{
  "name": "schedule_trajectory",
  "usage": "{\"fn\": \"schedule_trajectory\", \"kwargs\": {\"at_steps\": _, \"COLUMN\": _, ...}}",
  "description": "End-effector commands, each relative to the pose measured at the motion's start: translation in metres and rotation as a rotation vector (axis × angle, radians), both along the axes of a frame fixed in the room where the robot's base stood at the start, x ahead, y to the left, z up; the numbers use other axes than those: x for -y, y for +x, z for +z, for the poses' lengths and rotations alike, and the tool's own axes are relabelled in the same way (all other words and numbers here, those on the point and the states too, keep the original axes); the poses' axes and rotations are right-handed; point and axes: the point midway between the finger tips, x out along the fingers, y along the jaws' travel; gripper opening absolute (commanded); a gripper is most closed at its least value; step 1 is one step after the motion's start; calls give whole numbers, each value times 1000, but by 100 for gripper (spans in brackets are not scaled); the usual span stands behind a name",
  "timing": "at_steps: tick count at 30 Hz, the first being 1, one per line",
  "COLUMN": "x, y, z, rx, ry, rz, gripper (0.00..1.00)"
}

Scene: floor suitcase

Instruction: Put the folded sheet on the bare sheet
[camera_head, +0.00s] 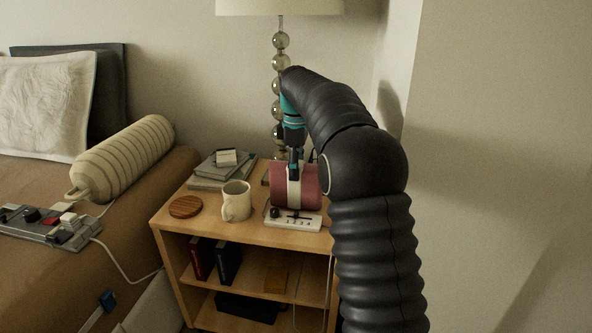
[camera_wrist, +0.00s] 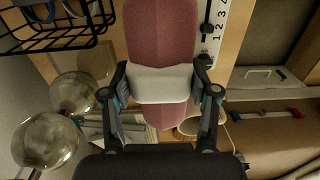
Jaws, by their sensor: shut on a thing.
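A dusky pink bundle with a white band (camera_head: 310,187) is in my gripper over the right part of the nightstand; I take it for the folded sheet. My gripper (camera_head: 294,156) points down and is shut on it. In the wrist view the two fingers (camera_wrist: 160,92) press the bundle's sides at the white band (camera_wrist: 160,84). I cannot tell whether its underside touches anything. The plain brown sheet (camera_head: 127,215) covers the bed at the left, away from my gripper.
A white switch strip (camera_head: 305,224) lies in front of the bundle. A cream mug (camera_head: 236,202), wooden coaster (camera_head: 185,207) and stacked books (camera_head: 208,176) share the nightstand. A glass-ball lamp (camera_head: 281,40) stands behind. A striped bolster (camera_head: 125,157) and grey device (camera_head: 40,229) lie on the bed.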

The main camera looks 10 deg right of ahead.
Motion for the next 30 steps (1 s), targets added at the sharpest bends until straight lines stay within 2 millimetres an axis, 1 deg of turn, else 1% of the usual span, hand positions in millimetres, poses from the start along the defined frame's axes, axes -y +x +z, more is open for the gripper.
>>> {"fn": "schedule_trajectory", "kwargs": {"at_steps": 1, "x": 0, "y": 0, "z": -3, "rx": 2, "ry": 0, "rz": 0, "gripper": 0}}
{"fn": "schedule_trajectory", "kwargs": {"at_steps": 8, "x": 0, "y": 0, "z": -3, "rx": 2, "ry": 0, "rz": 0, "gripper": 0}}
{"fn": "schedule_trajectory", "kwargs": {"at_steps": 12, "x": 0, "y": 0, "z": -6, "rx": 1, "ry": 1, "rz": 0, "gripper": 0}}
{"fn": "schedule_trajectory", "kwargs": {"at_steps": 13, "x": 0, "y": 0, "z": -6, "rx": 1, "ry": 0, "rz": 0, "gripper": 67}}
{"fn": "schedule_trajectory", "kwargs": {"at_steps": 14, "x": 0, "y": 0, "z": -6, "rx": 1, "ry": 0, "rz": 0, "gripper": 75}}
{"fn": "schedule_trajectory", "kwargs": {"at_steps": 15, "x": 0, "y": 0, "z": -6, "rx": 1, "ry": 0, "rz": 0, "gripper": 85}}
{"fn": "schedule_trajectory", "kwargs": {"at_steps": 25, "x": 0, "y": 0, "z": -5, "rx": 1, "ry": 0, "rz": 0, "gripper": 85}}
{"fn": "schedule_trajectory", "kwargs": {"at_steps": 28, "x": 0, "y": 1, "z": 2, "rx": 3, "ry": 0, "rz": 0, "gripper": 85}}
{"fn": "schedule_trajectory", "kwargs": {"at_steps": 30, "x": 0, "y": 1, "z": 10, "rx": 3, "ry": 0, "rz": 0, "gripper": 85}}
